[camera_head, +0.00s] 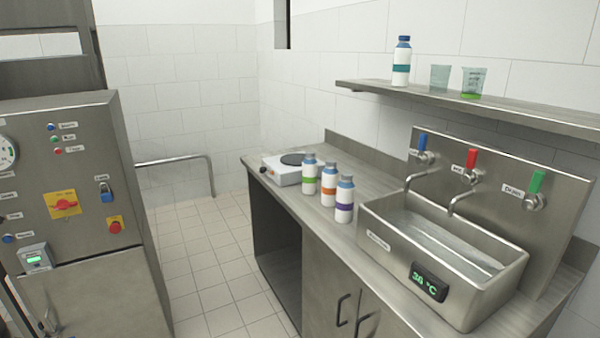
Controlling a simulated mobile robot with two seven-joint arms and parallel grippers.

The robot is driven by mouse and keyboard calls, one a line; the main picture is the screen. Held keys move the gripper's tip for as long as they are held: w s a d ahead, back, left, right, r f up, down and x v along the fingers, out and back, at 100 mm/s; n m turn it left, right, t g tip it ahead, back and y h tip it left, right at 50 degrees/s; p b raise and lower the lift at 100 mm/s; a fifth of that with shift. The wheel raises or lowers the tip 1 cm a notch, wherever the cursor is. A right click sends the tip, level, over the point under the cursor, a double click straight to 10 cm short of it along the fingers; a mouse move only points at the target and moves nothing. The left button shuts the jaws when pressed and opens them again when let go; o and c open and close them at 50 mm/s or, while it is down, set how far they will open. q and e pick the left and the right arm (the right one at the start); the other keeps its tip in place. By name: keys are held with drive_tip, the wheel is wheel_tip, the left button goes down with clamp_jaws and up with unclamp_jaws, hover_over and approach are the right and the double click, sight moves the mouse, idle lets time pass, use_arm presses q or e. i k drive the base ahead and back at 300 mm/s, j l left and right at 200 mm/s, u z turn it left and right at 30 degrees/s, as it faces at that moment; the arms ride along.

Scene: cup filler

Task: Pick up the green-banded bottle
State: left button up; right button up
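The green-banded bottle (309,174) stands upright on the steel counter. It is white with a blue cap and a green band, and is the leftmost of a short row of bottles. An orange-banded bottle (328,186) stands close to its right, and a purple-banded bottle (344,200) stands beyond that. A teal-banded bottle (401,62) stands on the wall shelf. Neither of my grippers shows in the head view.
A hot plate (288,168) sits just left of the green-banded bottle. A sink (440,250) with several coloured taps is at the right. Two beakers stand on the shelf (500,112). A steel control cabinet (75,200) is at the left; tiled floor (215,260) lies clear between.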

sight(309, 164)
drive_tip(key=i+j+z, duration=0.1)
drive_tip(key=z, duration=0.3)
drive_tip(key=i+j+z, duration=0.1)
drive_tip(key=z, duration=0.3)
drive_tip(key=i+j+z, duration=0.15)
drive_tip(key=j, duration=0.15)
drive_tip(key=j+z, duration=0.1)
drive_tip(key=j, duration=0.15)
drive_tip(key=i+j+z, duration=0.15)
drive_tip(key=j, duration=0.2)
drive_tip(key=i+j, duration=0.1)
drive_tip(key=j, duration=0.3)
drive_tip(key=i+j+z, duration=0.1)
drive_tip(key=j, duration=0.35)
drive_tip(key=i+j, duration=0.15)
drive_tip(key=j, duration=0.25)
drive_tip(key=i+j+z, duration=0.1)
drive_tip(key=j, duration=0.35)
